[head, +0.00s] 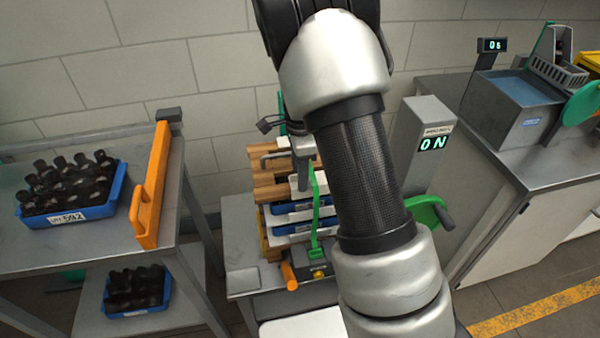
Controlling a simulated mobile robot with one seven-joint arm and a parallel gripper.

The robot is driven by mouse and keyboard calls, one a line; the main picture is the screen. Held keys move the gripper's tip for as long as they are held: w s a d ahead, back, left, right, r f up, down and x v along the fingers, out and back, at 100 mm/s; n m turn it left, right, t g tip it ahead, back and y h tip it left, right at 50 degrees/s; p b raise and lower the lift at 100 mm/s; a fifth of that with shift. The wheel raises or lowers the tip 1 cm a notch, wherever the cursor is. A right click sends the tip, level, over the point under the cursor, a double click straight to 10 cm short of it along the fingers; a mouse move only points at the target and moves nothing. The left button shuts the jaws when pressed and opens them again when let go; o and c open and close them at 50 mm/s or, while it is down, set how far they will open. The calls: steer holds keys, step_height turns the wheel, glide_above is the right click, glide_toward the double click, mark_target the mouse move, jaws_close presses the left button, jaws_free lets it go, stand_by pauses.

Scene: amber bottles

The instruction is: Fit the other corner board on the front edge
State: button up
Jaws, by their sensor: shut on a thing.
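My gripper (302,162) points down at the stack on the bench, partly hidden by my forearm. It is shut on what appears to be a corner board, but the held piece is too small and covered to make out clearly. The stack has wooden pieces (268,189) on its left side and blue trays (290,207) with white layers between. A green strap (316,205) runs down its front. My arm hides the right part of the stack, so I cannot tell whether the held piece touches the front edge.
A strapping tool with an orange handle (289,275) sits before the stack.

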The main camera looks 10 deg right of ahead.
steer(key=shift+f+b, duration=0.5)
steer(key=shift+f, duration=0.4)
steer(key=o, duration=1.1)
steer(key=shift+r+p, duration=2.85)
steer(key=shift+r, duration=0.65)
